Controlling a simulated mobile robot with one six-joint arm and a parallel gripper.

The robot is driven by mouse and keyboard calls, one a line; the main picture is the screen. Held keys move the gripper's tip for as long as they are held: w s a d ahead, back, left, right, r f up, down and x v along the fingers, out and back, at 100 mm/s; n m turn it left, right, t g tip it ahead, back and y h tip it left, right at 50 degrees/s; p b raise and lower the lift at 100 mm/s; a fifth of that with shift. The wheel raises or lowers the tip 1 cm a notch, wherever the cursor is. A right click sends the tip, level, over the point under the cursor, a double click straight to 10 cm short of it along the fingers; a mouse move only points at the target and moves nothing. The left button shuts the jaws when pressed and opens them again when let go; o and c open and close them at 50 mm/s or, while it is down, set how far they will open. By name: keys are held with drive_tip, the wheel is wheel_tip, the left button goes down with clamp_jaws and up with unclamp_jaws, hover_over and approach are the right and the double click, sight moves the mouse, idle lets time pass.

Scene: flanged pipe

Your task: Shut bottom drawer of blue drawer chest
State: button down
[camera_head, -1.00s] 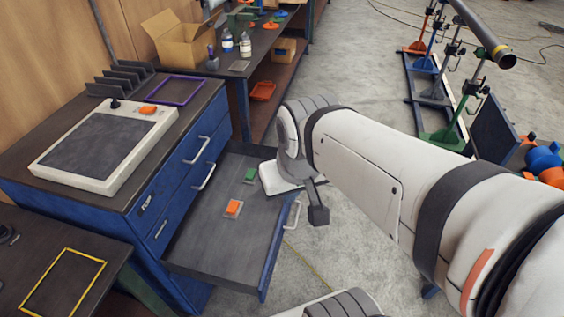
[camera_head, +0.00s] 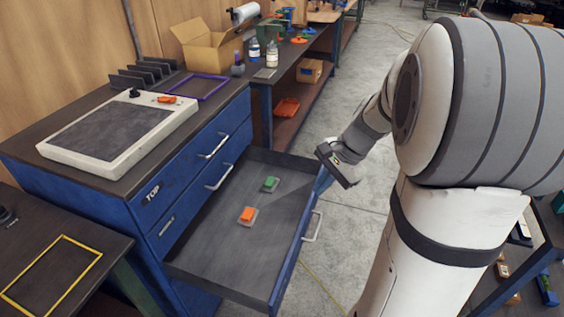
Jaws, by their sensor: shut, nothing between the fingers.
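The blue drawer chest (camera_head: 150,196) stands at the left, with "TOP" lettered on its side. Its bottom drawer (camera_head: 205,268) is pulled far out, and the pale handle (camera_head: 313,227) on its front faces right. A green item (camera_head: 270,184) and an orange item (camera_head: 248,215) lie on the drawer floor. The two drawers above, with handles (camera_head: 213,147) and (camera_head: 219,177), look shut. My gripper (camera_head: 342,172) is shut and empty, above and beyond the far front corner of the open drawer, apart from the handle.
A white-framed panel (camera_head: 60,151) and a purple frame (camera_head: 201,94) lie on the chest top. A workbench (camera_head: 295,55) with bottles and a cardboard box (camera_head: 205,48) stands behind. A dark table (camera_head: 105,245) is at front left. Grey floor is free right of the drawer.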

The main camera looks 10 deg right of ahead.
drive_tip(key=w+d+f+m+y+b, duration=0.2)
drive_tip(key=w+d+f+m+b, duration=0.3)
drive_tip(key=f, duration=0.5)
drive_tip(key=m+t+y+b, duration=0.1)
drive_tip(key=m+t+b, duration=0.2)
drive_tip(key=m, duration=0.3)
approach(308, 215)
drive_tip(key=s+d+r, duration=0.2)
drive_tip(key=s+d, duration=0.2)
drive_tip(key=d, duration=0.2)
drive_tip(key=shift+m, duration=0.3)
drive_tip(key=x, duration=0.4)
drive_tip(key=r+b+x, duration=0.1)
drive_tip(key=x, duration=0.3)
drive_tip(key=w+a+b+x, duration=0.1)
drive_tip(key=x, duration=0.2)
drive_tip(key=shift+w+a, duration=0.25)
drive_tip(key=shift+a, duration=0.1)
drive_tip(key=shift+w+a, duration=0.4)
drive_tip(key=shift+a, duration=0.15)
